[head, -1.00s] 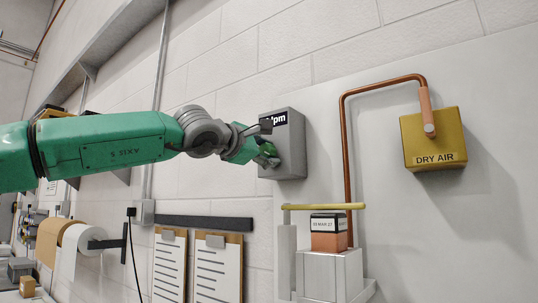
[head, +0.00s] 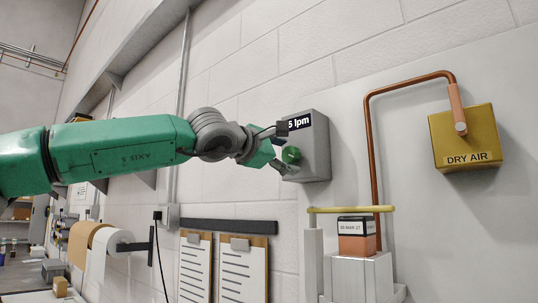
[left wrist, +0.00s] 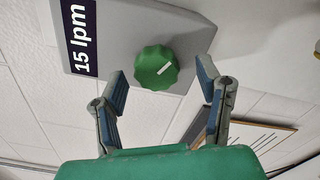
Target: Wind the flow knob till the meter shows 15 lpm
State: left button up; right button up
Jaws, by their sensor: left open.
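The flow knob (left wrist: 156,67) is green and scalloped with a white mark, on the front of the grey meter box (head: 318,150). The meter display (left wrist: 80,38) reads "15 lpm" in the left wrist view; in the head view my gripper hides part of it, leaving "5 lpm" (head: 299,122). My left gripper (left wrist: 162,88) is open, with its fingers apart on either side of the knob and a little back from it. In the head view the knob (head: 291,155) shows just beyond my left gripper (head: 280,150). My right gripper is not in view.
A copper pipe (head: 371,150) runs up beside the meter box to a yellow "DRY AIR" box (head: 466,137). A yellow bar (head: 350,209) and an orange block (head: 356,244) sit below right. Clipboards (head: 238,270) hang below.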

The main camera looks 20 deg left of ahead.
pick_arm(q)
jog(key=v, duration=0.9)
jog(key=shift+a+f, duration=0.15)
jog(key=shift+a, duration=0.1)
jog(key=shift+s+d, duration=0.15)
jog(key=shift+d, duration=0.05)
